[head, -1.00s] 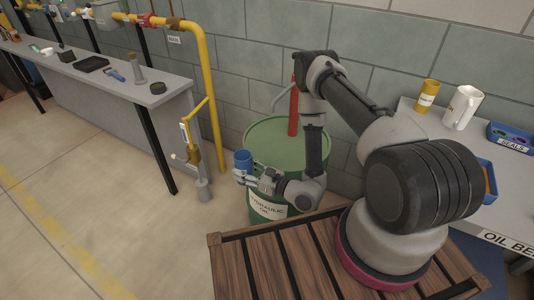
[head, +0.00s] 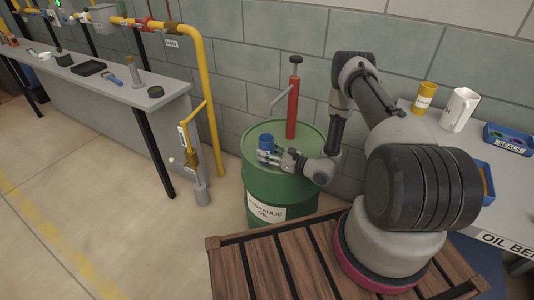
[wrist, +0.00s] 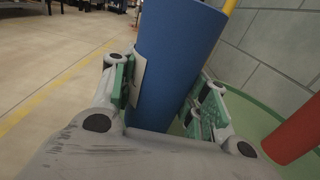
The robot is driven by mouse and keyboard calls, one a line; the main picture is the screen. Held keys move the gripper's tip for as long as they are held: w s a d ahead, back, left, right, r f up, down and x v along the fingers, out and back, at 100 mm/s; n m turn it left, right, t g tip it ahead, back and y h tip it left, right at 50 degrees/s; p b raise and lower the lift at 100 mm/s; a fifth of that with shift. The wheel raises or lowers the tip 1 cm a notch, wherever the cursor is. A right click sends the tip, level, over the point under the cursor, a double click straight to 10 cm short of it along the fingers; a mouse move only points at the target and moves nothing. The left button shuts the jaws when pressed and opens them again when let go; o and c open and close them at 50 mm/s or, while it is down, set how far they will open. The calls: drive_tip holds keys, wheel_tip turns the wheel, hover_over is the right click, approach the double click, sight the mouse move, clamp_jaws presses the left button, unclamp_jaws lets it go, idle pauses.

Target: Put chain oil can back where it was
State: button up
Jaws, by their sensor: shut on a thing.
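A blue can (head: 266,143), which I take to be the chain oil can, is upright between the fingers of my gripper (head: 268,156). In the wrist view the blue can (wrist: 172,62) fills the space between the two green-padded fingers (wrist: 160,95), with a pale label edge on its left side. In the head view the can is over the top of the green hydraulic oil drum (head: 262,190). I cannot tell whether the can's base touches the drum top. The lower part of the can is hidden by my gripper.
A red hand pump (head: 293,105) stands on the drum, behind and right of the can. A bench with a yellow can (head: 424,97), a white jug (head: 460,108) and a blue seals tray (head: 508,138) is at right. A yellow pipe (head: 208,100) runs down the wall at left.

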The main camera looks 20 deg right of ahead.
drive_tip(key=shift+f, duration=0.2)
drive_tip(key=shift+f, duration=0.15)
drive_tip(key=o, duration=1.3)
drive_tip(key=shift+c, duration=0.2)
